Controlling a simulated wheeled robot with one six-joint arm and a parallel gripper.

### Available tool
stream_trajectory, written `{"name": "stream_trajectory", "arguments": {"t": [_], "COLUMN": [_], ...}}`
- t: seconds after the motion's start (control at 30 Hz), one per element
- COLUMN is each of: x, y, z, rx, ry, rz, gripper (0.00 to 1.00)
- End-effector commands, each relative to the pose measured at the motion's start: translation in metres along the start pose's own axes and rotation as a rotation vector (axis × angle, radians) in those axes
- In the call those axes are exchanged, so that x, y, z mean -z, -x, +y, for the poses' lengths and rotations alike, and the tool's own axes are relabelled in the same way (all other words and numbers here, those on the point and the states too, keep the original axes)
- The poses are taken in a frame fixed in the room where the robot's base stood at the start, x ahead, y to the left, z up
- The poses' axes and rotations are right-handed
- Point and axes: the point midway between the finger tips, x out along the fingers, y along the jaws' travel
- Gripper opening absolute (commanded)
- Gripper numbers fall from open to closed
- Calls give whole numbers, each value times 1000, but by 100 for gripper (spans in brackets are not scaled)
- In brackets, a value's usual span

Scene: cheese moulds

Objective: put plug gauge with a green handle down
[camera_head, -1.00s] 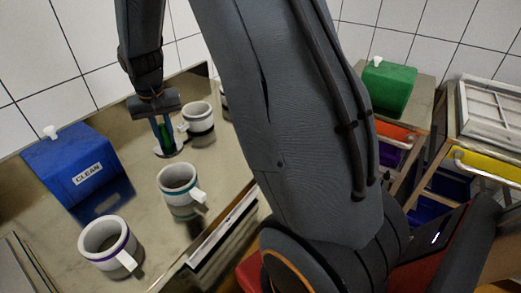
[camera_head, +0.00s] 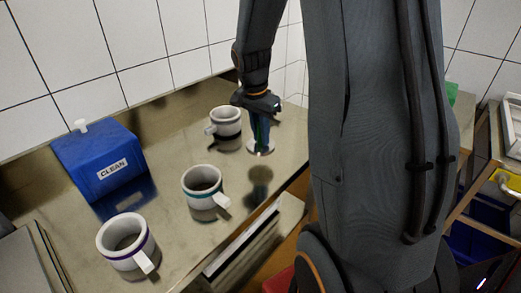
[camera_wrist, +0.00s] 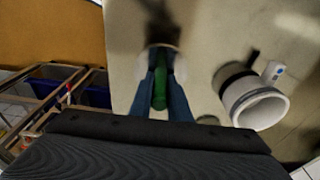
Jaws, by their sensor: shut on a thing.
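The plug gauge has a green handle (camera_wrist: 159,90) and a pale round disc (camera_head: 260,148) at its lower end. My gripper (camera_head: 262,128) is shut on the handle, its blue fingers on both sides of it in the wrist view. The gauge hangs about upright, disc down. A dark patch, like a shadow or reflection, lies on the worktop below the disc, and the disc appears to be above the surface. The gauge is just right of the black-banded white mould in the head view. My fingers hide part of the handle.
The black-banded mould (camera_head: 226,125) also shows in the wrist view (camera_wrist: 255,102). A teal-banded mould (camera_head: 201,188) and a purple-banded mould (camera_head: 127,243) stand nearer. A blue CLEAN box (camera_head: 97,160) stands left. Bare worktop (camera_head: 165,160) lies between. The worktop's edge is right of the gauge.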

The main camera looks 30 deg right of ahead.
Motion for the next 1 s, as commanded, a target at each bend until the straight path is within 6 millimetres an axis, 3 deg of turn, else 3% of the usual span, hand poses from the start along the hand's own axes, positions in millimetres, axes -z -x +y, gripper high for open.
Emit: {"name": "stream_trajectory", "arguments": {"t": [0.43,0.9,0.93,1.0], "x": [-7,-8,-8,-8], "y": [-47,-55,-54,-54], "z": [-1,-1,-1,-1], "rx": [0,2,1,1], "ry": [2,2,2,2], "rz": [0,1,0,0], "gripper": [0,0,21,33]}}
